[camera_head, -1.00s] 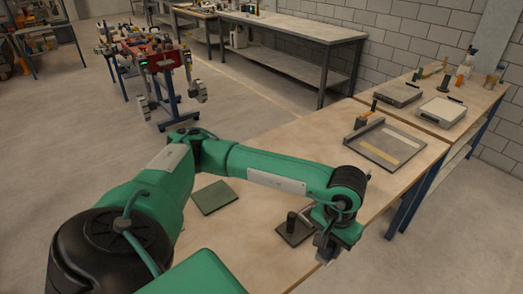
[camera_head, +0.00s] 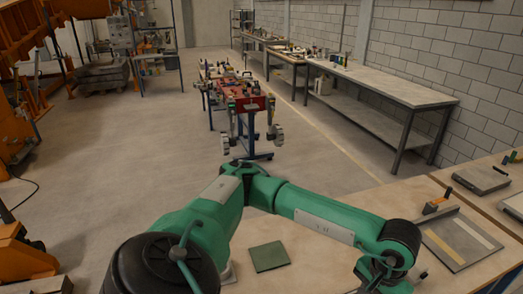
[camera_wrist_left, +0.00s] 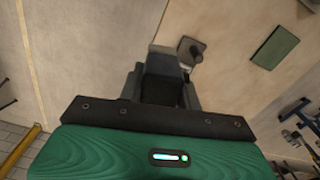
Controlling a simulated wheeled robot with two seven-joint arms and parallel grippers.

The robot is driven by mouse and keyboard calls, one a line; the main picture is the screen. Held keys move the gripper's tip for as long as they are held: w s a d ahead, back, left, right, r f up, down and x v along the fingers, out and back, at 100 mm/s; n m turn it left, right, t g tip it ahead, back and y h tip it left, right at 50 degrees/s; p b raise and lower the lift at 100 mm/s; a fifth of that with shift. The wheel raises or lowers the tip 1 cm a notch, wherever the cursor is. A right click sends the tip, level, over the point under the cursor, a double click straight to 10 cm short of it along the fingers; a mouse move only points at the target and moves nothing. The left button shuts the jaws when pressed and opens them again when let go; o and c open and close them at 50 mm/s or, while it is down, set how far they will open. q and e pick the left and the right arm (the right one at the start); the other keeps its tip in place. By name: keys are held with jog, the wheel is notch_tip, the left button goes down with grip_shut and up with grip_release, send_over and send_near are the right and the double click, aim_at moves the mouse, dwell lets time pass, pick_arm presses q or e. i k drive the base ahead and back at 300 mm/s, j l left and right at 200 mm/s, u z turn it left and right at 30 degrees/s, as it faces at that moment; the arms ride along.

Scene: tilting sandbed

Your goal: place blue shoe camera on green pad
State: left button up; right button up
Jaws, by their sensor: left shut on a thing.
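The green pad (camera_head: 269,256) lies flat and bare on the wooden table in the head view, left of my left arm's wrist. It also shows at the upper right of the left wrist view (camera_wrist_left: 275,47). In the left wrist view my left gripper (camera_wrist_left: 165,88) is shut on a dark block with a bluish-grey end, the blue shoe camera (camera_wrist_left: 166,66). Its far side is hidden, and the pad is apart from it, up and to the right. In the head view the left fingertips are cut off by the bottom edge. My right gripper is in neither view.
A dark plate with a knob (camera_wrist_left: 192,48) lies just beyond the held block in the wrist view, partly hidden. A shallow tray (camera_head: 460,240) stands right of my arm. The table around the pad looks clear.

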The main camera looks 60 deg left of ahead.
aim_at(269, 256)
jog(key=i+l+u, duration=0.1)
jog(key=i+u, duration=0.2)
jog(key=u, duration=0.15)
jog(key=i+l+u, duration=0.15)
jog(key=u, duration=0.35)
jog(key=i+l+u, duration=0.45)
jog(key=i+u, duration=0.15)
jog(key=u, duration=0.2)
